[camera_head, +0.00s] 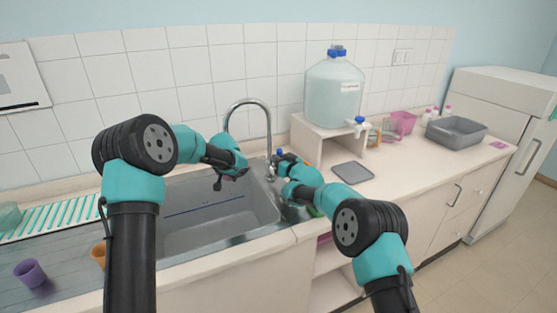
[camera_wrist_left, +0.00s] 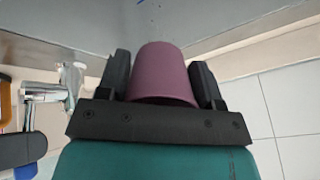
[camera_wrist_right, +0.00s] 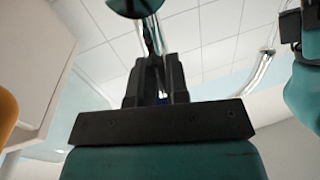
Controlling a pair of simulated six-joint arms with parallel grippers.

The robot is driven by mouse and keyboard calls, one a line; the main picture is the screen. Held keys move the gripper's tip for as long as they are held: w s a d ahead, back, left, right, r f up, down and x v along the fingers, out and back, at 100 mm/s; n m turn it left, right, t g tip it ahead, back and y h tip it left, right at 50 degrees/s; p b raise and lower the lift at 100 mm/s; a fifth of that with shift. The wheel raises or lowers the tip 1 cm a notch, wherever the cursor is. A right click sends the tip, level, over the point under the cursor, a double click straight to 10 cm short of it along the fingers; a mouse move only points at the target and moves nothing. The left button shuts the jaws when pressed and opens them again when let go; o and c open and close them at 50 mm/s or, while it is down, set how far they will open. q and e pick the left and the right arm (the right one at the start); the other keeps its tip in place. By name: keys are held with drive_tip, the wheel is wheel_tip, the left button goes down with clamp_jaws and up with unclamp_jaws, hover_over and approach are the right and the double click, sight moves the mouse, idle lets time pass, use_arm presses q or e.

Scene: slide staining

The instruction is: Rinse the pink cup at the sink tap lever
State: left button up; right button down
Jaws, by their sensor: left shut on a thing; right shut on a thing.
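The pink cup (camera_wrist_left: 165,72) looks mauve in the left wrist view. It sits between the two fingers of my left gripper (camera_head: 219,181), which is shut on it above the sink basin. In the head view I cannot make out the cup; my gripper hides it. The chrome tap (camera_head: 268,125) arches up behind the basin, its spout end near my left gripper. My right gripper (camera_head: 277,164) is at the tap's base, shut on the tap lever, which is mostly hidden. In the right wrist view its fingers (camera_wrist_right: 159,72) are close together around something thin.
The sink basin (camera_head: 180,232) lies below the left gripper. A purple cup (camera_head: 30,272) and an orange cup (camera_head: 98,254) stand at left. A water carboy (camera_head: 334,92) stands on a white stand to the right. A grey tray (camera_head: 352,172) lies on the counter.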

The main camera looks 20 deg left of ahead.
drive_tip(key=shift+r, duration=0.25)
drive_tip(key=shift+s+a+r+n, duration=0.1)
drive_tip(key=shift+s+a+n, duration=0.2)
drive_tip(key=shift+n, duration=0.4)
drive_tip(key=c, duration=1.1)
unclamp_jaws()
drive_tip(key=shift+f, duration=0.2)
drive_tip(key=shift+s+d, duration=0.15)
drive_tip(key=shift+d, duration=0.05)
drive_tip(key=v, duration=1.1)
drive_tip(key=shift+s+d+r, duration=0.15)
drive_tip(key=shift+s+r, duration=0.05)
drive_tip(key=shift+r, duration=0.1)
use_arm(q)
drive_tip(key=shift+s+d, duration=0.1)
